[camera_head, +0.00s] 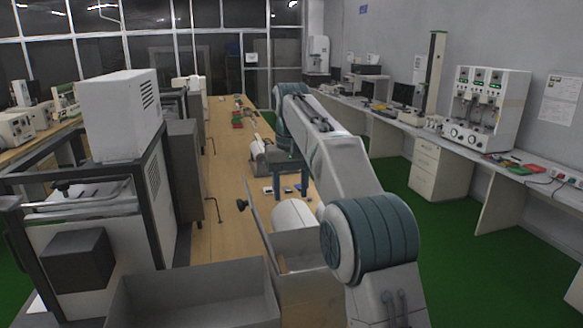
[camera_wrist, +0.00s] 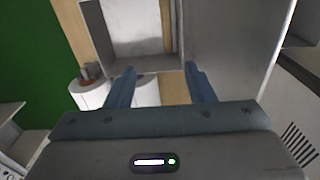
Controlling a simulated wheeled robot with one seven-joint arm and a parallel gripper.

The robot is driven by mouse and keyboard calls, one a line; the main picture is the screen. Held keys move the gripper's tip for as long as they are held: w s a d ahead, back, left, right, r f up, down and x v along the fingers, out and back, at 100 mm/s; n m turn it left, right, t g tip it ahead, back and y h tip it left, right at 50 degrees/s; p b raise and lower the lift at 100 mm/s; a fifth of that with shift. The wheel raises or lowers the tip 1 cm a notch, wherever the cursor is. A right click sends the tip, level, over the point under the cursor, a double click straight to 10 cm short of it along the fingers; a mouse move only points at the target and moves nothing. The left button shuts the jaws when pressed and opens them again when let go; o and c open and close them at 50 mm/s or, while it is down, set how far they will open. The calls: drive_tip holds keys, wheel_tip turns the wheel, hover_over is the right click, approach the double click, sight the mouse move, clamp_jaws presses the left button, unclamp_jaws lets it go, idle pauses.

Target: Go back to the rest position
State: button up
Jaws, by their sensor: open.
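My gripper (camera_head: 290,187) hangs over the long wooden bench in the head view, fingers pointing down, beyond the metal box and white cylinder. In the wrist view my gripper (camera_wrist: 161,82) shows two blue fingers spread wide apart with nothing held between them. My arm reaches forward from the lower right and bends down at its far end.
A white cylinder (camera_head: 294,214) and an open grey metal box (camera_head: 300,245) stand near the gripper on the wooden bench (camera_head: 228,150). Large machines crowd the left. A side bench with instruments (camera_head: 485,105) runs along the right wall. Green floor (camera_head: 440,225) lies between.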

drive_tip(key=s+d+m+t, duration=0.1)
drive_tip(key=s+d+t, duration=0.1)
drive_tip(key=s+d, duration=1)
drive_tip(key=s+d+f+m, duration=0.1)
drive_tip(key=s+d+f, duration=0.1)
drive_tip(key=s+f, duration=0.5)
drive_tip(key=s+d+f+m+t+b, duration=0.1)
drive_tip(key=s+f, duration=0.6)
drive_tip(key=s, duration=0.7)
drive_tip(key=shift+s+d, duration=0.3)
drive_tip(key=shift+d, duration=0.4)
